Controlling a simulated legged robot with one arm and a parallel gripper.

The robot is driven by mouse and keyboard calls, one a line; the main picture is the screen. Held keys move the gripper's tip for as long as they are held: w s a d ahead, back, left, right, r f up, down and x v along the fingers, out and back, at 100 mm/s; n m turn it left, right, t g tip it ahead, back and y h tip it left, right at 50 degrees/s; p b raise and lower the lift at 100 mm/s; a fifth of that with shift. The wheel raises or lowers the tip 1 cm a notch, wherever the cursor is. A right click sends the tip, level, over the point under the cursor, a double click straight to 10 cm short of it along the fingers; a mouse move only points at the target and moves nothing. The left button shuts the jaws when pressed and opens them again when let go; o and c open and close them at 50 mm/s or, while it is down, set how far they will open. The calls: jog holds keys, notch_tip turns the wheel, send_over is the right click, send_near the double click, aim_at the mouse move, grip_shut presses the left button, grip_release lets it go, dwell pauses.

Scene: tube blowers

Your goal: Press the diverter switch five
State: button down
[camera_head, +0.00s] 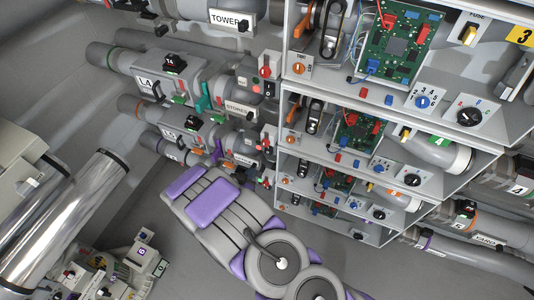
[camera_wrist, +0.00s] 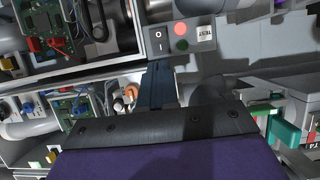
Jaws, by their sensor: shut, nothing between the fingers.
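I can read no label five, so I cannot tell which part is diverter switch five. In the wrist view a grey box carries a black rocker switch (camera_wrist: 158,41), a red button or lamp (camera_wrist: 180,28), a green one (camera_wrist: 181,44) and a TEST label (camera_wrist: 205,33). Similar boxes show in the head view, one with a red knob (camera_head: 265,72). My gripper (camera_wrist: 157,72) is shut and empty, its dark fingers pointing at the box just below the rocker switch. I cannot tell whether they touch it. In the head view my purple and grey arm hides the lowest units.
Shelves with green circuit boards (camera_head: 394,43) and black dials (camera_head: 469,115) stand at the right. Grey tube units (camera_head: 180,80) line the upper left, with a teal handle (camera_head: 203,103). A green handle (camera_wrist: 284,130) shows in the wrist view.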

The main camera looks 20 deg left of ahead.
aim_at(267, 152)
jog(key=shift+a, duration=0.2)
jog(key=b+x, duration=0.3)
jog(key=x, duration=1.1)
jog(key=shift+w+d+f+t, duration=0.1)
jog(key=shift+f+t, duration=0.05)
jog(key=shift+t, duration=0.15)
dwell(0.5)
